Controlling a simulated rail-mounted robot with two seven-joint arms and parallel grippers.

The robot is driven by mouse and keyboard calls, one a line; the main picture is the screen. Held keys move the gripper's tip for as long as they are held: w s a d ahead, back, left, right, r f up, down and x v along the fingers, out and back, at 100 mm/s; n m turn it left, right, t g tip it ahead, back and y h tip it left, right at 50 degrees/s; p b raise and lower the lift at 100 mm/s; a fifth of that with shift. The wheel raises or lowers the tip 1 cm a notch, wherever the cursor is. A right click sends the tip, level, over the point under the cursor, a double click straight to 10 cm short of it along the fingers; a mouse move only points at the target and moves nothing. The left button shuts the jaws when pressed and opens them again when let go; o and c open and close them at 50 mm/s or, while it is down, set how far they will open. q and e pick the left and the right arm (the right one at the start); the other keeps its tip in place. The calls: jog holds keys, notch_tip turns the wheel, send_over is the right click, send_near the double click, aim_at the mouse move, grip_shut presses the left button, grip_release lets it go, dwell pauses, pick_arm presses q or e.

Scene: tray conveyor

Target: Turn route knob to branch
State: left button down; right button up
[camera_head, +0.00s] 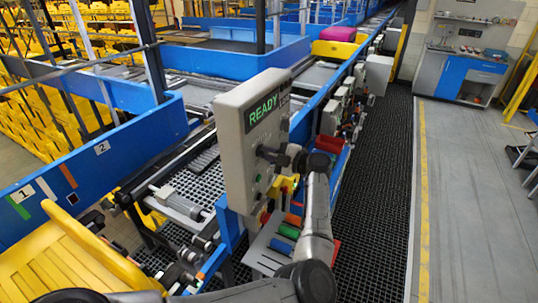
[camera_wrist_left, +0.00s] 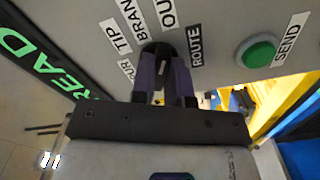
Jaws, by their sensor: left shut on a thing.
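The grey control panel (camera_head: 236,155) stands upright beside the conveyor, with a green READY display (camera_head: 262,108). It also fills the top of the left wrist view (camera_wrist_left: 225,20). My left gripper (camera_head: 266,153) is at the panel's face, its fingers (camera_wrist_left: 166,72) shut around the dark route knob (camera_wrist_left: 158,48), beside the ROUTE label (camera_wrist_left: 195,45). The fingers hide most of the knob, so I cannot tell where it points. A partly cut BRAN label (camera_wrist_left: 131,18) and a TIP label (camera_wrist_left: 118,35) lie around it. My right gripper is not in view.
A green button (camera_wrist_left: 257,50) by a SEND label sits beside the knob. A yellow tray (camera_head: 60,255) is at lower left. Blue rails (camera_head: 110,150) border the left; the dark floor mat (camera_head: 385,200) is clear.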

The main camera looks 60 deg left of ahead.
pick_arm(q)
jog(key=n+b, duration=0.6)
jog(key=b, duration=0.3)
jog(key=shift+f, duration=0.1)
jog(key=shift+r+n+b, duration=0.2)
jog(key=shift+n+b, duration=0.6)
jog(key=shift+b, duration=0.35)
jog(key=c, duration=1.1)
grip_release()
jog(key=shift+w, duration=0.1)
jog(key=shift+b+v, duration=1.05)
jog(key=shift+v, duration=5.85)
